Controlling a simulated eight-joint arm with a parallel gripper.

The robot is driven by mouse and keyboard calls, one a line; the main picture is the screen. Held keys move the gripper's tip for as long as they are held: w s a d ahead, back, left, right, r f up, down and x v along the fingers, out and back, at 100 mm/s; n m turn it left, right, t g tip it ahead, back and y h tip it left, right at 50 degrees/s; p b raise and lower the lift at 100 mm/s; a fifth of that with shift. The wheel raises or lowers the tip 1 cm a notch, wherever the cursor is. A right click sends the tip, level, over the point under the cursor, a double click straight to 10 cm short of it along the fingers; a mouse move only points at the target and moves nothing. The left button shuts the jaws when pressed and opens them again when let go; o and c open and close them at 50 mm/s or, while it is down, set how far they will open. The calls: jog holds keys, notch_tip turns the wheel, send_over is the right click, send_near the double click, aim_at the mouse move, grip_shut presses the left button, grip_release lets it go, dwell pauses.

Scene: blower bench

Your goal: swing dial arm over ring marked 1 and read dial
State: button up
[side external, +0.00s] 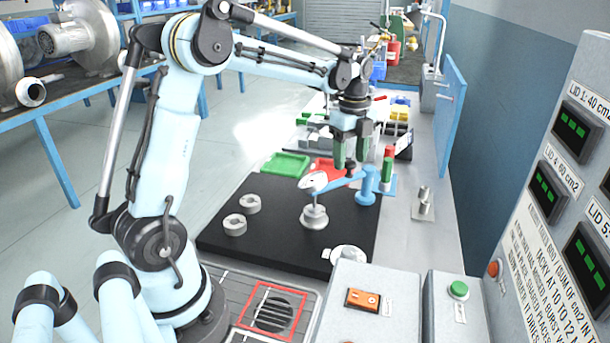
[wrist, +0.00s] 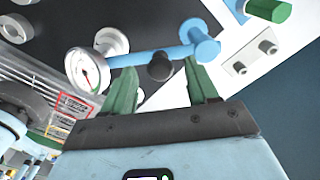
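The blue dial arm (side external: 343,181) reaches left from its blue post (side external: 367,187); it also shows in the wrist view (wrist: 140,58). At its free end is the round white dial (wrist: 86,74), facing the wrist camera with a reddish needle; its figures are too small to read. In the side view the dial (side external: 314,181) is above a grey stepped ring (side external: 314,217). My gripper (wrist: 160,68) is open, its green fingers either side of the arm's black knob (wrist: 160,66), with gaps showing. No ring number is legible.
Two grey rings (side external: 250,203) (side external: 235,225) lie on the black mat (side external: 275,190) at left. A white round part (side external: 347,254) sits at its front edge. Control boxes (side external: 355,302) stand in front. A green tray (side external: 286,164) and red tray (side external: 325,168) lie behind.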

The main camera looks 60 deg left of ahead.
jog(key=shift+r, duration=0.1)
notch_tip(320, 180, up, 12)
dwell(0.8)
jog(key=s+d+f+n+t, duration=0.7)
jog(key=s+d+f+n, duration=0.3)
jog(key=s+d+n, duration=0.4)
jog(key=n, duration=0.2)
jog(key=shift+f+n, duration=0.2)
jog(key=shift+n, duration=0.2)
jog(key=shift+d, duration=0.1)
